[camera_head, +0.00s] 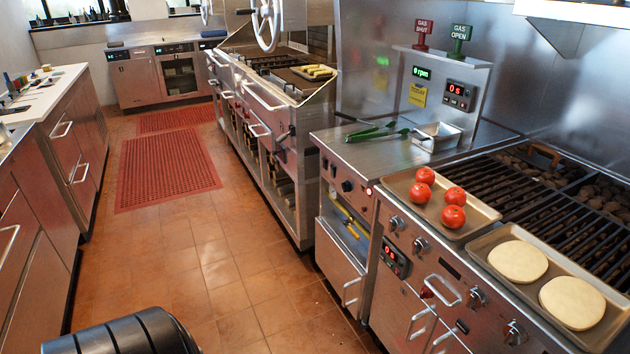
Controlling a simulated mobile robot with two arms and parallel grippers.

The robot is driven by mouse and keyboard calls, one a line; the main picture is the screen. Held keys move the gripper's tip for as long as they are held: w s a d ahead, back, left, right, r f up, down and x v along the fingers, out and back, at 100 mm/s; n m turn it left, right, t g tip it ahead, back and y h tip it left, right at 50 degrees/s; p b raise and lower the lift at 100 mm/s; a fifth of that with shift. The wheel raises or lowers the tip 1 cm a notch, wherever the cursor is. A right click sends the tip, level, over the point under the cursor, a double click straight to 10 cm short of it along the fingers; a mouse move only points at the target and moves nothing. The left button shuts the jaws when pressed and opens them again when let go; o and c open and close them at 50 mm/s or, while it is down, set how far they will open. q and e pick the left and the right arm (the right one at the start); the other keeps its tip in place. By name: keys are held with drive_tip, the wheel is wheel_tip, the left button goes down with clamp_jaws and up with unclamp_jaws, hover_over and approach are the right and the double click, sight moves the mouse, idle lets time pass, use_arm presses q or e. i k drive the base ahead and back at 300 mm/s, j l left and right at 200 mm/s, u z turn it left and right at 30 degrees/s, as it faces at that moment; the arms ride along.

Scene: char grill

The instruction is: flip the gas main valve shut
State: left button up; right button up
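A red "GAS SHUT" sign (422,33) and a green "GAS OPEN" sign (459,39) stand side by side on top of the steel panel behind the counter. Below the counter, a yellow bar or pipe (346,219) shows in an open recess of the cabinet. I cannot tell whether it belongs to the gas main valve, or how the valve is set. Neither of my grippers is in view.
Green-handled tongs (374,131) and a small steel pan (437,135) lie on the counter. The tiled aisle (230,270) is clear.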

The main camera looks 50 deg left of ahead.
sight(345, 222)
drive_tip(key=u, duration=1.15)
drive_tip(key=j+z, duration=0.15)
drive_tip(key=z, duration=0.3)
drive_tip(key=i+j+z, duration=0.1)
drive_tip(key=z, duration=0.35)
drive_tip(key=j+z, duration=0.25)
drive_tip(key=j, duration=0.6)
drive_tip(key=j+z, duration=0.25)
drive_tip(key=j, duration=0.6)
drive_tip(key=j+z, duration=0.3)
drive_tip(key=j, duration=0.5)
drive_tip(key=k+j, duration=0.1)
drive_tip(key=j, duration=0.55)
drive_tip(key=k+j, duration=0.1)
drive_tip(key=j, duration=0.5)
drive_tip(key=i+l+u, duration=0.15)
drive_tip(key=u, duration=0.2)
drive_tip(key=i+l+u, duration=0.15)
drive_tip(key=u, duration=0.2)
drive_tip(key=i+l+u, duration=0.2)
drive_tip(key=u, duration=0.15)
